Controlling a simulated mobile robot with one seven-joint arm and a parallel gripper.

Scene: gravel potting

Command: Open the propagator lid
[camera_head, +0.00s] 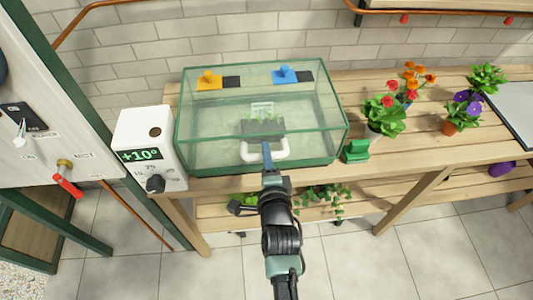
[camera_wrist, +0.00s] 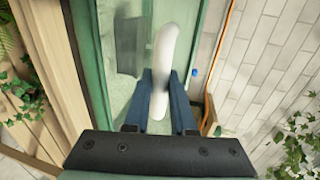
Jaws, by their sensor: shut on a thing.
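The propagator (camera_head: 330,145) is a clear box with green edges on the wooden bench. Its lid (camera_head: 215,85) looks closed in the head view. A white loop handle (camera_head: 247,154) is at the middle of the front side. It also shows in the wrist view as a white bar (camera_wrist: 166,55). My gripper (camera_head: 267,150) reaches the handle from the front. In the wrist view, my gripper (camera_wrist: 162,85) has its two blue fingers shut on the white handle, one on each side. A dark tray with seedlings (camera_head: 262,128) shows inside behind the clear wall.
A green block (camera_head: 356,151) and potted flowers (camera_head: 385,115) stand to the right. A copper pipe (camera_head: 90,20) runs along the wall.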

